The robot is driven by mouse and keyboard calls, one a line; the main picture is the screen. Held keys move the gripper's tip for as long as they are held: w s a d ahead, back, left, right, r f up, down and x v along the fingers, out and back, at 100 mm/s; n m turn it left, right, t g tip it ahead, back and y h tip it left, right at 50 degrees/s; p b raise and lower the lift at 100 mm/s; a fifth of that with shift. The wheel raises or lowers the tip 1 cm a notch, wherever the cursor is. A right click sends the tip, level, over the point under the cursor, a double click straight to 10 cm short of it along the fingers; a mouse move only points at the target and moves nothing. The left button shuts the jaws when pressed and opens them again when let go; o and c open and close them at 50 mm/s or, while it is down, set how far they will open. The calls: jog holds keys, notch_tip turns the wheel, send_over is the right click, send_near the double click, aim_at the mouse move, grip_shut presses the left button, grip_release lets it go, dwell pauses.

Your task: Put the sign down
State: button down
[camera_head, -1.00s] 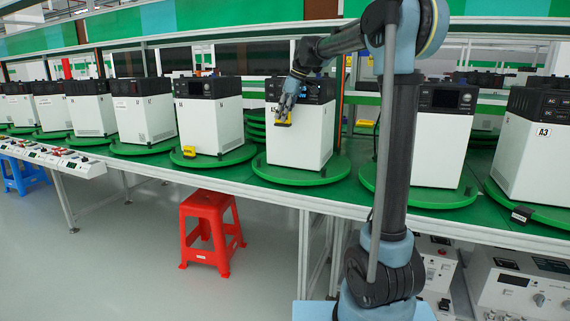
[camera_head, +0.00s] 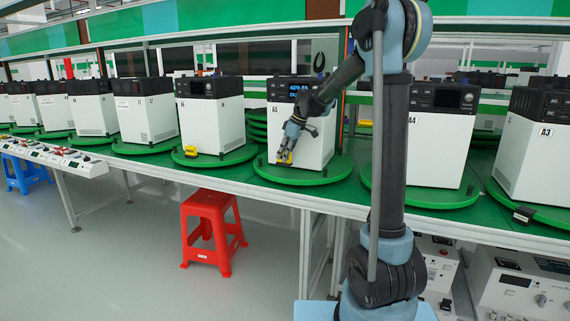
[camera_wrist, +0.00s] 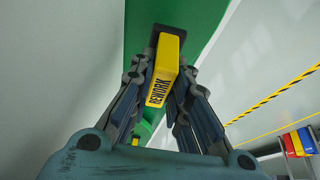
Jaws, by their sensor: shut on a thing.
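The yellow sign (camera_wrist: 162,70), with dark "REWORK" lettering, is pinched between the fingers of my gripper (camera_wrist: 158,95) in the wrist view. In the head view the sign (camera_head: 284,156) is low in front of the white A5 unit (camera_head: 312,132), near the green turntable (camera_head: 302,175) under it. My gripper (camera_head: 289,142) is shut on the sign and points downward. I cannot tell whether the sign touches the turntable. My fingers hide part of the sign.
A similar yellow sign (camera_head: 191,151) stands on the turntable to the left. Units A4 (camera_head: 434,150) and A3 (camera_head: 535,150) stand to the right. A small black box (camera_head: 523,214) sits near the table edge. A red stool (camera_head: 211,230) stands on the floor.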

jog(key=shift+f, duration=1.65)
jog(key=c, duration=1.5)
grip_release()
jog(key=shift+f, duration=0.1)
jog(key=shift+c, duration=0.2)
jog(key=v, duration=1.2)
jog(key=s+d+f+m+h, duration=0.15)
jog(key=s+d+m, duration=0.25)
jog(key=s+d, duration=0.6)
jog(key=s+d+f+m+h, duration=0.1)
jog(key=s+d+f+m, duration=0.2)
jog(key=s+f, duration=0.3)
jog(key=s+d+f+m, duration=0.3)
jog(key=s+f, duration=0.3)
jog(key=s, duration=0.7)
jog(key=s+d+f+m+h, duration=0.1)
jog(key=s+d+f+m, duration=0.2)
jog(key=s, duration=0.7)
notch_tip(320, 180, down, 4)
jog(key=shift+s+d+f+m+t+h, duration=0.1)
jog(key=shift+s+d+m+t+h, duration=0.25)
jog(key=shift+d, duration=0.65)
